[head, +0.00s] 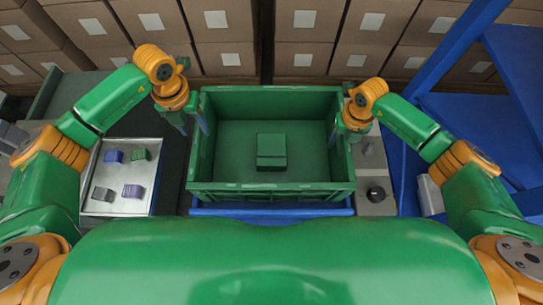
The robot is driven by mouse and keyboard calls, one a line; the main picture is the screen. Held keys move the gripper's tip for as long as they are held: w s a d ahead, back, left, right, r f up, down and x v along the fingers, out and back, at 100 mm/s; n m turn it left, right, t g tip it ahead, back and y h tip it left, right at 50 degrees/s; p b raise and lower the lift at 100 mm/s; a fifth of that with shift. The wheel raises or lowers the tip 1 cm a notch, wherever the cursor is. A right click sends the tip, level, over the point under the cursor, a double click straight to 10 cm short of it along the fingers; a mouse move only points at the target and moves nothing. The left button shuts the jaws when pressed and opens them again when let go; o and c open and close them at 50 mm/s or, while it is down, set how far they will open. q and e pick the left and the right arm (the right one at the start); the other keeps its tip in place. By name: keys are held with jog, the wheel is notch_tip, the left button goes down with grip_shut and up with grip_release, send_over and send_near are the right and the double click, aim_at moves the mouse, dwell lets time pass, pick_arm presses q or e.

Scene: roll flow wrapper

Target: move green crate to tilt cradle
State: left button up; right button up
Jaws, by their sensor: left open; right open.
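The green crate (262,187) stands in the middle of the head view, open at the top. A smaller green block (271,151) lies on its floor. My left gripper (193,128) is open at the crate's left wall, near the far corner. My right gripper (338,130) is open at the crate's right wall, also toward the far end. I cannot tell whether the fingers touch the walls. A blue surface (272,212) shows under the crate's near edge. Which thing is the tilt cradle is not clear; a blue sloped frame (465,128) stands at the right.
A light tray (120,203) with several small coloured blocks lies to the left. A grey panel with a black knob (376,193) is close on the crate's right. Stacked cardboard boxes (222,50) line the back.

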pick_arm(q)
notch_tip(320, 180, up, 5)
jog(key=shift+s, duration=0.1)
jog(key=shift+r, duration=0.15)
pick_arm(e)
jog(key=shift+r, duration=0.4)
notch_tip(320, 180, up, 11)
jog(key=shift+r, duration=0.15)
jog(key=shift+s, duration=0.1)
